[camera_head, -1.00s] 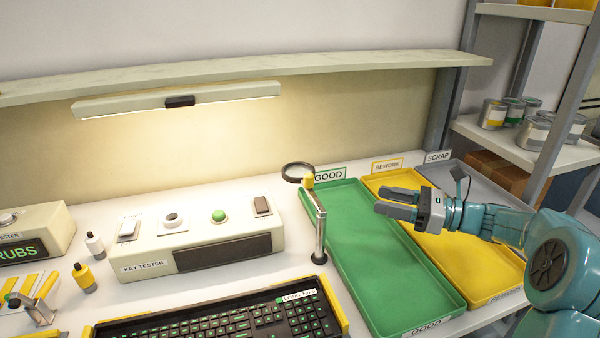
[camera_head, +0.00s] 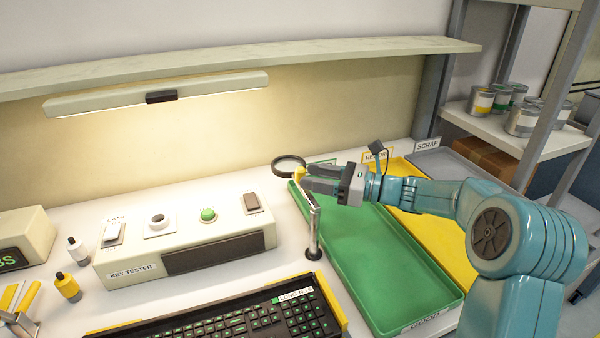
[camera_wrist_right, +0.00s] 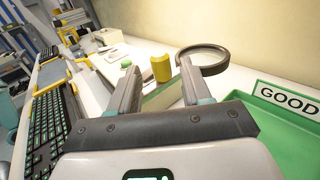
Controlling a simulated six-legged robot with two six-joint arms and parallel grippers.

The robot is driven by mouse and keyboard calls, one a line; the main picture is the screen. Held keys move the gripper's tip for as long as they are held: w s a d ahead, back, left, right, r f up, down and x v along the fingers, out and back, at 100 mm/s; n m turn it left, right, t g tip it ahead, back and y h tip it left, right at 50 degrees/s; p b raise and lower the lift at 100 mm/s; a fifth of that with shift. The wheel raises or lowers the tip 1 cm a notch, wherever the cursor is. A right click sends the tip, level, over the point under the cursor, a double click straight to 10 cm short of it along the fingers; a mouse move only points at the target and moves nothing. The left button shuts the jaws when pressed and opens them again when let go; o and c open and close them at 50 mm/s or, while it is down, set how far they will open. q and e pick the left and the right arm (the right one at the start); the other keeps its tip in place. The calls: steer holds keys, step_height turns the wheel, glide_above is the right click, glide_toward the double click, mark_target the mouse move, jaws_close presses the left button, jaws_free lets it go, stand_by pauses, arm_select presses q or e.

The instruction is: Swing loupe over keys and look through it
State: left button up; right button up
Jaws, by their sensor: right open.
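The loupe (camera_head: 289,164) is a round lens in a dark ring on a jointed arm, with a yellow knob (camera_head: 300,174) beside the lens and a metal post (camera_head: 314,240) standing between keyboard and green tray. My right gripper (camera_head: 305,178) is open at the loupe's knob. In the right wrist view the yellow knob (camera_wrist_right: 161,68) shows between and just beyond the open fingers, with the lens ring (camera_wrist_right: 203,58) behind it to the right. I cannot tell whether a finger touches it. The black keyboard (camera_head: 235,320) with green-lit keys lies at the front. My left gripper is not in view.
The key tester (camera_head: 190,245) stands behind the keyboard. The green GOOD tray (camera_head: 400,310), yellow REWORK tray (camera_head: 455,240) and grey SCRAP tray (camera_head: 450,165) lie to the right, under my right arm. Small bottles (camera_head: 67,287) stand at left. A low shelf runs along the back.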

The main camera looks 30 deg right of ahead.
mark_target(300, 174)
steer(key=shift+x, duration=1.95)
jaws_close()
steer(key=shift+a, duration=0.1)
